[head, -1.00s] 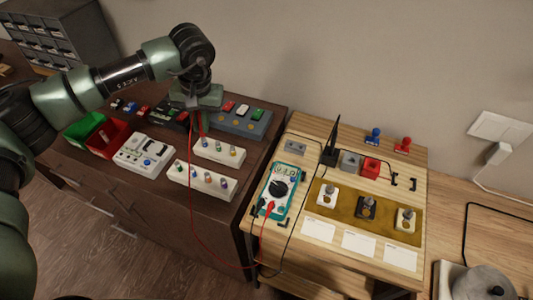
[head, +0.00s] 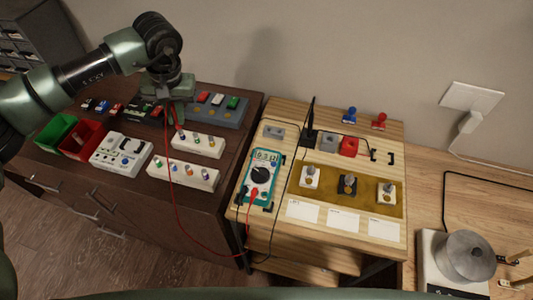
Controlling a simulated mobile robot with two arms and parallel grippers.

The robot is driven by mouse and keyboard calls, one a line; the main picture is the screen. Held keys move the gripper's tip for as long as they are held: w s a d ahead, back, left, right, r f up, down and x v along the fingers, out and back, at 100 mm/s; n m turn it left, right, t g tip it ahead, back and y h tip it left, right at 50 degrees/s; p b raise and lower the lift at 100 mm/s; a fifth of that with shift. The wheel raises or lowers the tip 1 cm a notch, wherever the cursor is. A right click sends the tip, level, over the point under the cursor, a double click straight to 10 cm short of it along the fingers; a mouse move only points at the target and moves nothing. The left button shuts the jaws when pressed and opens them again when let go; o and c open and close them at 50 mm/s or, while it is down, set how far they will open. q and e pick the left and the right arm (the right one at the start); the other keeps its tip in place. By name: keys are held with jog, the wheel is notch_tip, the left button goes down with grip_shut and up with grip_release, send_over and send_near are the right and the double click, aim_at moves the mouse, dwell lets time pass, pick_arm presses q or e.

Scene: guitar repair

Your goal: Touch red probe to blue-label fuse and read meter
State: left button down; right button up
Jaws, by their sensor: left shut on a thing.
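My left gripper (head: 172,108) is shut on the red probe (head: 178,130), pointing down over the left end of the rear white fuse block (head: 197,145). Whether the tip touches a fuse cannot be told. A front white fuse block (head: 183,174) holds several fuses with coloured labels; the blue label is too small to single out surely. The red lead (head: 175,205) hangs from the probe and loops to the teal multimeter (head: 262,178). Its display (head: 265,156) is lit, but its digits are too small to read surely. My right gripper is not in view.
A white device (head: 121,151), a red bin (head: 83,139) and a green bin (head: 56,132) stand left on the dark cabinet. A grey switch box (head: 219,109) is behind the blocks. The wooden bench holds a brown mat (head: 322,195) with three knobbed pieces.

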aim_at(172, 105)
pick_arm(q)
jog(key=shift+r+p, duration=1.35)
jog(key=shift+r, duration=1.5)
